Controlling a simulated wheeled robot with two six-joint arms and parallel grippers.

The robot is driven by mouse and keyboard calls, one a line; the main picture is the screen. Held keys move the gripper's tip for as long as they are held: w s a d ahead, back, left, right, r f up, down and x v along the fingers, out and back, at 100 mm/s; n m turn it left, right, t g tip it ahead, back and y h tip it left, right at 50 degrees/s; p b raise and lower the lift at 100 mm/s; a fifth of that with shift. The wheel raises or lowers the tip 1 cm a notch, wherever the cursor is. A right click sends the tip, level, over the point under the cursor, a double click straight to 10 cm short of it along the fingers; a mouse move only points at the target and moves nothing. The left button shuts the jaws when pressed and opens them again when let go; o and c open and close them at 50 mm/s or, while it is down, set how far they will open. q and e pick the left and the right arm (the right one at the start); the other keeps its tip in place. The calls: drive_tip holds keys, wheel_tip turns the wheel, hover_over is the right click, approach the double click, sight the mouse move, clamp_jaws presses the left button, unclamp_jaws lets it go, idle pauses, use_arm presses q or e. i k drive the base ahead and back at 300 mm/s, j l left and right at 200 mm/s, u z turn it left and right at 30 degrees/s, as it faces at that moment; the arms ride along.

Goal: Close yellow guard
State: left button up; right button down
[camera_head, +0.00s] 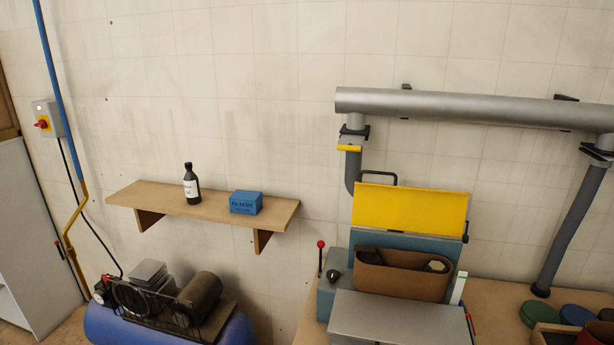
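The yellow guard (410,211) is a flat panel standing raised and leaning slightly back at the rear of a blue-grey machine (335,295). A dark looped handle (378,177) shows at its upper left edge. Below the guard, a brown curved piece (402,276) sits in the open front of the machine, with dark parts inside it. A grey flat plate (400,318) lies in front. Neither of my grippers is in view.
A red-knobbed lever (320,252) stands left of the machine. A grey duct (460,105) runs above, with a pipe (575,230) down to the bench at right. A wooden shelf (225,205) holds a bottle (191,185) and blue box (246,203). A blue compressor (110,328) stands lower left.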

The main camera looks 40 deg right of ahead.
sight(435, 212)
drive_tip(key=z, duration=1.8)
